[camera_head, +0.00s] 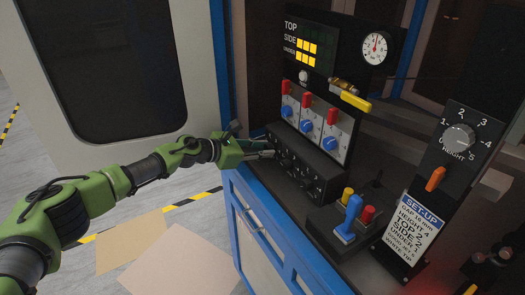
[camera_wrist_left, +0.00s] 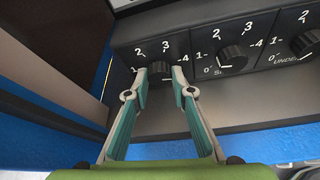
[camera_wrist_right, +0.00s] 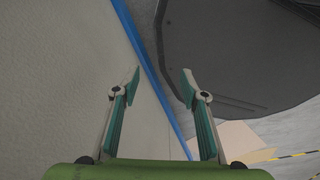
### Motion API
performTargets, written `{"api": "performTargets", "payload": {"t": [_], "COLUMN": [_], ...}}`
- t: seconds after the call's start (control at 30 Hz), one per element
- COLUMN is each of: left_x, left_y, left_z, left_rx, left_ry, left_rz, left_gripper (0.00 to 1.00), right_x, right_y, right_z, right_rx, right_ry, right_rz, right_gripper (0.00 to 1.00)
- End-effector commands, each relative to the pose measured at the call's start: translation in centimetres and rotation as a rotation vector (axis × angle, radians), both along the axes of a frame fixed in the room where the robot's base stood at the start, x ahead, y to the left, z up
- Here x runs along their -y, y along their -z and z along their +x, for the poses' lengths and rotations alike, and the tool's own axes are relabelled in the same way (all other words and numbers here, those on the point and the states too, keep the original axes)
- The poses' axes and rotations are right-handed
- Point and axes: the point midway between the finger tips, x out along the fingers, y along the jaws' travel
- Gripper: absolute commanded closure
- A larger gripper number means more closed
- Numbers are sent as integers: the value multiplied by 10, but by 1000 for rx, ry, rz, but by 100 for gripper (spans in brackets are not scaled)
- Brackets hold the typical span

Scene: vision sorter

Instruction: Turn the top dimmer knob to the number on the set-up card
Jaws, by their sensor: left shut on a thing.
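The dimmer panel (camera_head: 306,168) is a dark box with a row of black knobs on its front. In the left wrist view the leftmost, top dimmer knob (camera_wrist_left: 160,72) sits between the fingertips of my left gripper (camera_wrist_left: 164,82), which is shut on it. Numbers 2, 3 and 4 show around it; its pointer cannot be made out. My left gripper (camera_head: 268,150) reaches in from the left in the head view. The white set-up card (camera_head: 410,232) stands at the right and reads TOP 2. My right gripper (camera_wrist_right: 162,80) is open and empty.
The display (camera_head: 305,45) shows yellow blocks for SIDE and UNDER, none beside TOP. Red-and-blue switches (camera_head: 310,122) stand above the dimmer box. The side knob (camera_wrist_left: 232,58) is close by.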

Motion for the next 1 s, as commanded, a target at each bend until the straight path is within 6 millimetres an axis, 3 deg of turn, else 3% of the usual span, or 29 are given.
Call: {"api": "performTargets", "payload": {"t": [0.57,0.6,0.63,1.0], "left_x": [0,0,0,-1], "left_y": [-1,-1,-1,-1], "left_z": [0,0,0,0], "left_rx": [-31,-31,-31,-31], "left_ry": [0,0,0,-1], "left_rz": [-24,-24,-24,-24], "left_gripper": [99,70,62,61], "right_x": [0,1,1,7], "right_y": [2,2,2,2], "right_z": [-1,-1,-1,-1], "right_rx": [-1,-1,-1,-1], "right_ry": [0,0,0,0], "right_rz": [0,-1,-1,-9], "right_gripper": [60,60,60,60]}}
